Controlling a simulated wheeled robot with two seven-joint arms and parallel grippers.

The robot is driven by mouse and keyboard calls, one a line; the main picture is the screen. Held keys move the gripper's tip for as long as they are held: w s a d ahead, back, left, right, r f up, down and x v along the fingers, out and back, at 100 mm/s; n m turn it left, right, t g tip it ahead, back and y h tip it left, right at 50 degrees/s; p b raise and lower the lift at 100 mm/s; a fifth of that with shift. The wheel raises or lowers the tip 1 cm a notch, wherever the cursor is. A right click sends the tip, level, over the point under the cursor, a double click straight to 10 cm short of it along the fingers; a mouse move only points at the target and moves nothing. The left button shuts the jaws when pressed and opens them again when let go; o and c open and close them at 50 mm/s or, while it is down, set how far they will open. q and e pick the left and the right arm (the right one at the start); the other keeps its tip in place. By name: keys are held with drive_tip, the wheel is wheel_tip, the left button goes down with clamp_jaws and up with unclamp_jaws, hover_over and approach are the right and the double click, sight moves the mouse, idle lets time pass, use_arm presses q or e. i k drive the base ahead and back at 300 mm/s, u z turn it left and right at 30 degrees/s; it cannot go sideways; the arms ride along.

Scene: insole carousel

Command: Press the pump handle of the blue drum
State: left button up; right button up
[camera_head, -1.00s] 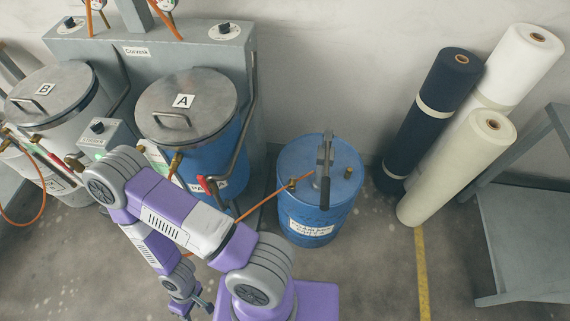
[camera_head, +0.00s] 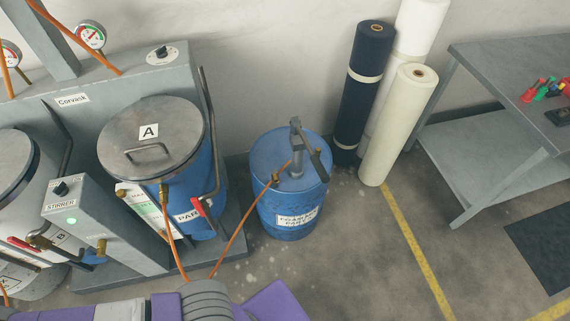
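The blue drum (camera_head: 290,209) stands upright on the floor right of tank A, with a white label on its front. Its grey hand pump (camera_head: 297,152) rises from the lid. The pump handle (camera_head: 310,150) slants from the pump head down toward the right, with a dark grip at its lower end. An orange hose (camera_head: 235,234) runs from a brass fitting on the drum down to the left. Purple and grey parts of my own arm and base show at the bottom edge. Neither of my grippers is in view, and nothing of mine touches the drum or the handle.
Tank A (camera_head: 152,140) with a red-handled valve and the stirrer box (camera_head: 75,215) stand left on a grey base. Rolls of material (camera_head: 398,125) lean on the wall behind right. A grey workbench (camera_head: 490,75) stands at right. The floor right of the drum (camera_head: 370,255) is clear.

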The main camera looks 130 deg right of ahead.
sight(323, 175)
drive_tip(key=i, duration=0.1)
drive_tip(key=z, duration=4.6)
drive_tip(key=i, duration=0.45)
drive_tip(key=u, duration=0.05)
drive_tip(key=k, duration=0.45)
drive_tip(key=u, duration=2.15)
drive_tip(key=k, duration=0.65)
drive_tip(key=z, duration=0.95)
drive_tip(key=i, duration=0.9)
drive_tip(key=u, duration=0.05)
